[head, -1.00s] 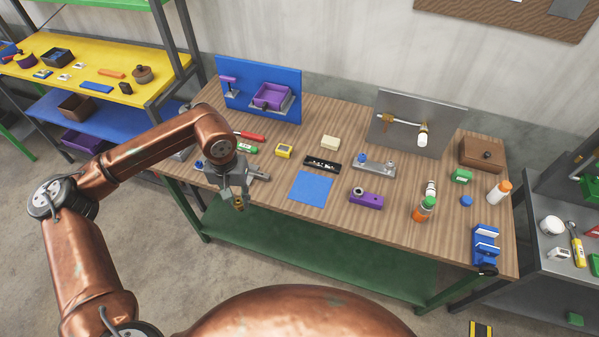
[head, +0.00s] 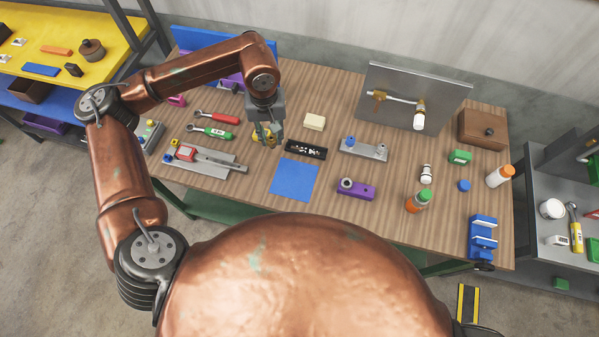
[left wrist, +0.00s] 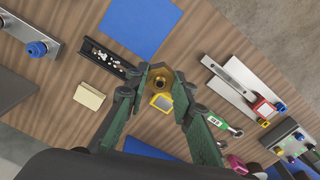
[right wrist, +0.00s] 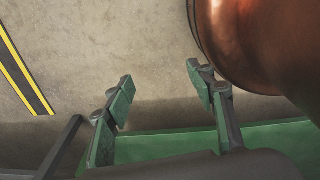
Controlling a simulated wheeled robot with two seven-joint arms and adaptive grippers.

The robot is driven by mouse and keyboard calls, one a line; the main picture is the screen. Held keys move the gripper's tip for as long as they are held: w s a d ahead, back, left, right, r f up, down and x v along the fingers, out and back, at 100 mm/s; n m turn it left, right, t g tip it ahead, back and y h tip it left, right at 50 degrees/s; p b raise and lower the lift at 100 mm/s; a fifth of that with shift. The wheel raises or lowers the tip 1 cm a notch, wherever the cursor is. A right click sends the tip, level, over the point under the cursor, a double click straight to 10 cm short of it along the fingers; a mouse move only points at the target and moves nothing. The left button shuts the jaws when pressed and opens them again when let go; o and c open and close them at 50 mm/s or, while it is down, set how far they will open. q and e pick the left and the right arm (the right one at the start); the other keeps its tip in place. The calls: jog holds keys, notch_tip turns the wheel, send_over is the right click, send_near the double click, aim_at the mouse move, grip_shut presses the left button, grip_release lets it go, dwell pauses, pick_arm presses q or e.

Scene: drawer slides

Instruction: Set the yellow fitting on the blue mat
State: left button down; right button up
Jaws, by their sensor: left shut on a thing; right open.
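My left gripper (head: 267,138) is shut on the yellow fitting, a brass-coloured piece (left wrist: 160,79) with a hexagonal rim and a round hole. It holds the fitting above the table, behind and to the left of the blue mat (head: 294,180) in the head view. The mat is a flat, bare square; it also shows at the top of the left wrist view (left wrist: 140,24). In the head view the fitting is hard to separate from the yellow box near it. My right gripper (right wrist: 160,88) is open and empty, away from the tabletop.
A black tray of small parts (head: 306,150) lies just behind the mat, a purple block (head: 356,190) to its right. A yellow box with a grey face (left wrist: 161,102) lies below the left gripper. A metal slide with a red block (head: 200,161) lies left.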

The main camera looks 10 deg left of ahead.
pick_arm(q)
jog(key=s+d+f+m+p, duration=0.1)
jog(key=s+d+m, duration=0.55)
jog(key=m, duration=0.85)
jog(key=s+d+f+m+p, duration=0.1)
jog(key=s+d+m, duration=0.3)
jog(key=s+m, duration=0.8)
jog(key=w+a+f+m, duration=0.1)
jog(key=w+f, duration=0.2)
jog(key=w, duration=0.2)
jog(key=w+a+f+p, duration=0.1)
jog(key=w+f, duration=0.2)
jog(key=w, duration=0.2)
jog(key=w+a+f+m+p, duration=0.1)
jog(key=w+f, duration=0.3)
jog(key=w, duration=0.2)
jog(key=shift+a+m, duration=0.25)
jog(key=shift+m, duration=0.05)
jog(key=f+p, duration=0.1)
jog(key=f, duration=0.2)
jog(key=shift+w, duration=0.2)
jog(key=shift+f, duration=0.15)
pick_arm(e)
jog(key=r, duration=0.4)
jog(key=shift+s+r, duration=0.25)
jog(key=shift+r, duration=0.15)
